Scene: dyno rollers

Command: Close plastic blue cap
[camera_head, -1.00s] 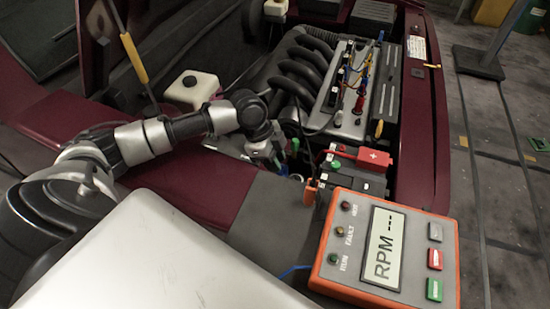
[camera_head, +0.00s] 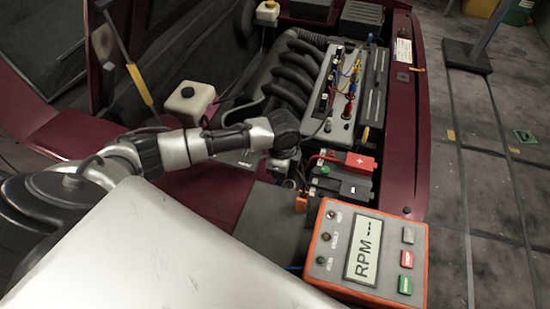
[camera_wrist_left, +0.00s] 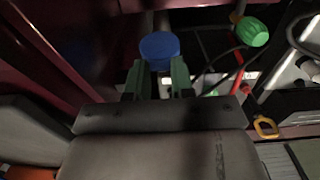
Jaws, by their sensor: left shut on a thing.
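The round blue plastic cap (camera_wrist_left: 160,47) is at the top middle of the left wrist view, between the tips of two green fingers. My left gripper (camera_wrist_left: 159,72) is shut on it. What lies beneath the cap is hidden. In the head view my left gripper (camera_head: 284,168) is low in the engine bay, beside the battery, and mostly hidden by its own wrist. I cannot make out the blue cap there. My right gripper is not in view.
A battery with a red cover (camera_head: 350,162) stands right of the gripper. An orange RPM meter (camera_head: 330,268) lies in front. A white reservoir (camera_head: 188,103) and ribbed black engine pipes (camera_head: 290,75) are behind. A green knob (camera_wrist_left: 252,31) is near the cap.

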